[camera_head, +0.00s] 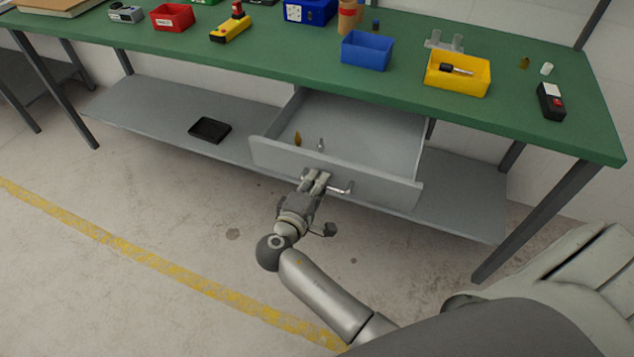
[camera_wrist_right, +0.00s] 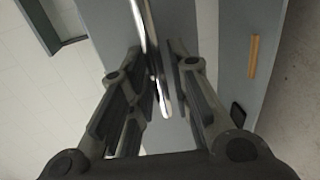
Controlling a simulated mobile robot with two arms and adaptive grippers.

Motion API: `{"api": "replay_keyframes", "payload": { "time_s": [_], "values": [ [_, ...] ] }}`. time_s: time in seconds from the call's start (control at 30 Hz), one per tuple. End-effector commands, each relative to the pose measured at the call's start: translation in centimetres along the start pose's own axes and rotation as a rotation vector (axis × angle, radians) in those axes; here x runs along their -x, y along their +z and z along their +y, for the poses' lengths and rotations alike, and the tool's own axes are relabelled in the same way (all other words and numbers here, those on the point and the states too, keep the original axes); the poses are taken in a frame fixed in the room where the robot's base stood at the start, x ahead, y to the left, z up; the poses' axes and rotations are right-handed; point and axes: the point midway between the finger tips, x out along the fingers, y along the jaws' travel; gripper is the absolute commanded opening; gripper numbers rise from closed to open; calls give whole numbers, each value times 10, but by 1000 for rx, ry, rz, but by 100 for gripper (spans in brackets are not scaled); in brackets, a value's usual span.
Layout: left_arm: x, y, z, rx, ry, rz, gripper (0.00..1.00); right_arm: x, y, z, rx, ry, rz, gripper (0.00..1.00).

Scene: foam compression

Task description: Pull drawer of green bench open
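The green bench (camera_head: 280,68) has a grey drawer (camera_head: 376,190) under its top, pulled well out so its inside shows. A small brownish item (camera_head: 297,139) and a small light item (camera_head: 321,144) lie in the drawer near the front panel. A silver bar handle (camera_head: 343,190) is fixed on the front panel. My right gripper (camera_head: 315,181) is at the left part of the handle. In the right wrist view the handle bar (camera_wrist_right: 151,50) runs between the two fingers, which look closed around it. My left gripper is not in view.
A grey lower shelf (camera_head: 150,110) with a black tray (camera_head: 210,130) lies beneath the bench. Blue (camera_head: 367,50) and yellow (camera_head: 458,73) bins stand on the bench top. A bench leg (camera_head: 535,220) stands at the right. The concrete floor in front is clear.

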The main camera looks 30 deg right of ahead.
Motion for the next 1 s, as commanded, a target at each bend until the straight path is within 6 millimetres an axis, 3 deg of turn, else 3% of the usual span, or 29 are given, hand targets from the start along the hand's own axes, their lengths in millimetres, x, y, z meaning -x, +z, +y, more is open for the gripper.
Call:
{"api": "replay_keyframes", "payload": {
  "time_s": [0.4,0.8,1.0],
  "values": [
    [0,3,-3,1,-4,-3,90,4,0,0,0,-1,1,32],
    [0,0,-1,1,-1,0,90,63,0,-1,-1,-2,2,32],
    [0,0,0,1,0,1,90,75,0,0,0,0,0,32]
  ]
}}
